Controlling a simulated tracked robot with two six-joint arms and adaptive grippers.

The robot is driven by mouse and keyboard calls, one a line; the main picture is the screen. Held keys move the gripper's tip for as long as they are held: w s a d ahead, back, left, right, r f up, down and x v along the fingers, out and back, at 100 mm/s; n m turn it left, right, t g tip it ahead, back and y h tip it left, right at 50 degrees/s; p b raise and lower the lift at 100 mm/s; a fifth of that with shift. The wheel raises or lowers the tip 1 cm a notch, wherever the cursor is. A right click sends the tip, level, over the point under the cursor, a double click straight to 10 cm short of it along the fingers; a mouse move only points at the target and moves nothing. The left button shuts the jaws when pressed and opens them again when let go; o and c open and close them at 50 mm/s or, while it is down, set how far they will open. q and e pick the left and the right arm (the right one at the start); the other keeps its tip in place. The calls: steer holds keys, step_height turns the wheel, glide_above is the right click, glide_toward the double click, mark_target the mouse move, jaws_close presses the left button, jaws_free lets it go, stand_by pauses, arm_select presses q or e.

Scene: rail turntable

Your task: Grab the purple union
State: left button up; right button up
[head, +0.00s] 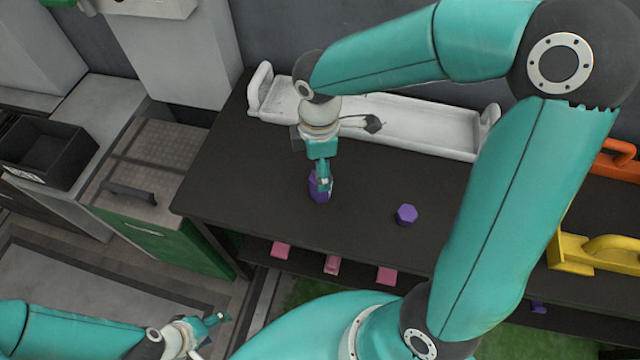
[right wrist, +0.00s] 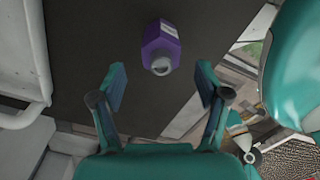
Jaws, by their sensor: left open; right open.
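A purple hexagonal fitting with a pale label and a grey round end, which looks like the purple union (head: 317,193), is on the dark table. It also shows in the right wrist view (right wrist: 161,40), ahead of and between the fingertips. My right gripper (head: 325,182) is open at it and partly covers it in the head view; in the right wrist view the fingers (right wrist: 161,82) stand apart with nothing between them. My left gripper (head: 219,325) is open and empty at the lower left, away from the table.
A shorter purple hexagonal piece (head: 406,214) stands to the right on the table. A long white tray (head: 430,126) lies along the back. Pink pieces (head: 332,264) sit on the lower shelf. A yellow handled part (head: 603,247) and an orange one (head: 617,160) are at right.

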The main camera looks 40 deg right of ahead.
steer(key=f, duration=0.8)
steer(key=shift+s+d+f+b, duration=0.1)
steer(key=shift+s+d+b, duration=0.1)
steer(key=shift+b, duration=0.15)
steer(key=shift+c, duration=0.2)
steer(key=shift+w, duration=0.1)
jaws_close()
